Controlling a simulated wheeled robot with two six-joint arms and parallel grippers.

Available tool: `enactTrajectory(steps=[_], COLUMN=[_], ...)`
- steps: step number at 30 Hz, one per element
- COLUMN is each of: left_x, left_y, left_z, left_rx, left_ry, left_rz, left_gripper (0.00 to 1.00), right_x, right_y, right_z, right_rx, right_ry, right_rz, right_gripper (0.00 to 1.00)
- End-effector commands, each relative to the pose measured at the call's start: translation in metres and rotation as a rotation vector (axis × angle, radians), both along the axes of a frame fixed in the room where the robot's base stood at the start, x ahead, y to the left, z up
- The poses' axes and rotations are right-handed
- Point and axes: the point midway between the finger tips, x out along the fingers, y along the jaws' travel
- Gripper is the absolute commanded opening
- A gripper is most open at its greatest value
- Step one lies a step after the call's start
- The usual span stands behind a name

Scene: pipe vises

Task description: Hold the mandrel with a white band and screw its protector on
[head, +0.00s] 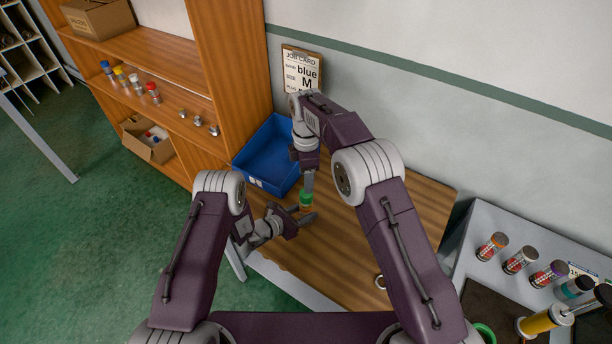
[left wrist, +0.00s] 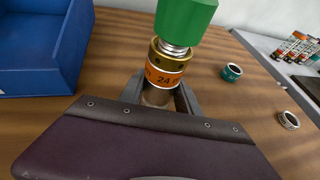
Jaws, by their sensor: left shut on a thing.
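My left gripper (head: 306,214) is shut on an upright mandrel above the wooden table. In the left wrist view the mandrel's band (left wrist: 164,76) is orange with "24" on it, not white, and a brass collar sits above it. A green protector (left wrist: 186,18) is at the mandrel's top, with some silver thread showing below it. The protector also shows in the head view (head: 306,198). My right gripper (head: 308,182) points down directly above the protector. Its fingers are too small to tell whether they grip it.
A blue bin (head: 268,154) stands at the table's back left. A teal ring (left wrist: 231,72) and a pale ring (left wrist: 288,119) lie on the wooden table (head: 340,262). A grey side table (head: 484,218) at right carries several banded cylinders. A job card (head: 302,70) reads "blue" and "M".

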Motion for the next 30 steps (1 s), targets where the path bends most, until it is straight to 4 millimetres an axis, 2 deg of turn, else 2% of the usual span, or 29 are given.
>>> enactTrajectory(steps=[5,12,18,29,30], left_x=[0.0,0.0,0.0,0.001,0.001], left_y=[0.0,0.0,0.0,0.001,0.0], left_z=[-0.001,0.0,0.0,0.0,0.0], left_rx=[0.001,0.001,0.001,0.001,0.001], left_ry=[0.002,0.0,0.0,-0.001,-0.001], left_rz=[0.001,0.001,0.002,0.002,0.002], left_gripper=[0.0,0.0,0.0,0.0,0.0], right_x=[0.0,-0.001,0.0,0.0,0.0], right_y=[0.0,0.0,0.0,0.0,0.0], right_z=[-0.009,-0.049,-0.074,-0.08,-0.08], right_rx=[0.0,-0.002,0.0,0.0,0.0], right_ry=[0.002,0.003,0.002,0.0,0.0], right_rz=[0.0,-0.001,-0.001,-0.001,-0.001], right_gripper=[0.56,0.56,0.56,0.56,0.54])
